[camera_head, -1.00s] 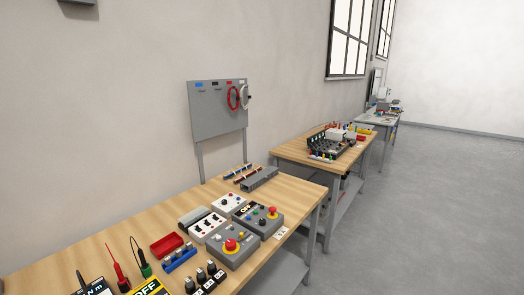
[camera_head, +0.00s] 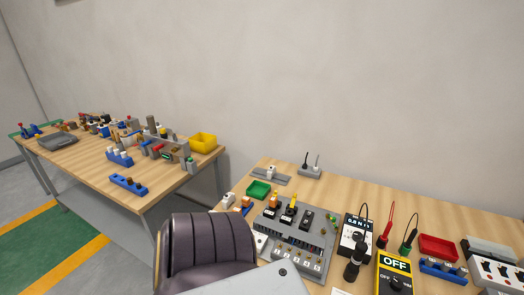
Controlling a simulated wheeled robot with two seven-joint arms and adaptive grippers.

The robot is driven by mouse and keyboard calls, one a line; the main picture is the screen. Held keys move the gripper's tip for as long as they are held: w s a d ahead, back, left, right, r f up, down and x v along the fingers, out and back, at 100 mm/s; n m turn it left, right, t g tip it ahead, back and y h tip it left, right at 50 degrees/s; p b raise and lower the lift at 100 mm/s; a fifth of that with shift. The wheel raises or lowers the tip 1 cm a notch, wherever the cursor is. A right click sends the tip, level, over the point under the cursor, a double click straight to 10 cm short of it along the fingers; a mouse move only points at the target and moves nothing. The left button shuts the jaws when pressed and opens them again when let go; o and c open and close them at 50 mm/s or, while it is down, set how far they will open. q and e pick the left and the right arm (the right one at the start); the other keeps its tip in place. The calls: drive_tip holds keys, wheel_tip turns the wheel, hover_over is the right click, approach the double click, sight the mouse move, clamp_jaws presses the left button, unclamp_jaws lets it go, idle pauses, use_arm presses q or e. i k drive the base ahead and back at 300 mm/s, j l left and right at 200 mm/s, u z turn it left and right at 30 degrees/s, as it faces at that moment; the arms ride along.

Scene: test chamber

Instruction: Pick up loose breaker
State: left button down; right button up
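A grey breaker panel (camera_head: 318,238) lies on the near wooden bench, with several dark breakers and yellow parts on it. I cannot tell which of these is the loose breaker. Neither gripper's fingers are in view.
A second bench (camera_head: 85,164) with a yellow bin (camera_head: 203,142) stands left. A bare wood strip runs along the wall.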

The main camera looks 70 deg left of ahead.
sight(272, 171)
drive_tip(key=u, duration=2.2)
